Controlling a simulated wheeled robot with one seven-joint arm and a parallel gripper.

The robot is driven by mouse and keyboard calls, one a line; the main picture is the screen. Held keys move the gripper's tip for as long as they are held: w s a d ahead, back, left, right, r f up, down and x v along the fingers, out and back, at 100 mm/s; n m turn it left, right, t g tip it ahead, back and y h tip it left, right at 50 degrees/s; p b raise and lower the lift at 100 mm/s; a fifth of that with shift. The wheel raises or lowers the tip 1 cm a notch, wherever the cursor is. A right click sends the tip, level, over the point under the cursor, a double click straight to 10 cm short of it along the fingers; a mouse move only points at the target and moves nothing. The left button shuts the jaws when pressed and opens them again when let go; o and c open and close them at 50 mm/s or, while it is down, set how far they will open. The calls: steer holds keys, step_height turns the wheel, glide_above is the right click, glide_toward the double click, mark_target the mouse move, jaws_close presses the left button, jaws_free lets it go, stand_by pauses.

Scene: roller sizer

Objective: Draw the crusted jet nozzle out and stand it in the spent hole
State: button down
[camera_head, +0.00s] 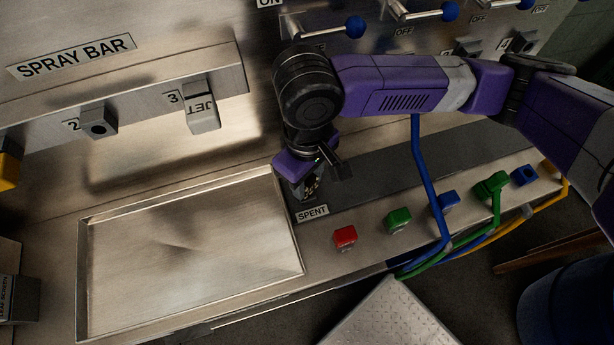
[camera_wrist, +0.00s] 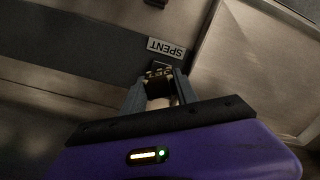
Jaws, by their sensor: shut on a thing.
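My gripper (camera_head: 310,190) is low over the dark strip beside the SPENT label (camera_head: 312,213), pointing down. In the wrist view my gripper (camera_wrist: 160,92) is shut on the crusted jet nozzle (camera_wrist: 158,71), a dark blocky piece with yellowish specks between the fingertips. The spent hole is hidden beneath the gripper and nozzle, so I cannot tell whether the nozzle is in it or just above it. On the spray bar (camera_head: 60,105), socket 2 (camera_head: 99,129) shows an open dark hole. Socket 3 carries a grey piece marked JET (camera_head: 203,114).
A shallow metal tray (camera_head: 290,236) lies left of my gripper. Red (camera_head: 345,237), green (camera_head: 398,220) and blue (camera_head: 446,202) blocks stand to the right, with hoses beyond. Blue-knobbed levers (camera_head: 355,27) line the back panel. A yellow piece (camera_head: 9,171) shows at far left.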

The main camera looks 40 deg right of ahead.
steer(key=shift+f+b, duration=0.65)
steer(key=shift+f, duration=0.45)
steer(key=c, duration=0.9)
jaws_free()
steer(key=shift+o, duration=0.2)
step_height(320, 180, up, 8)
steer(key=shift+f, duration=0.1)
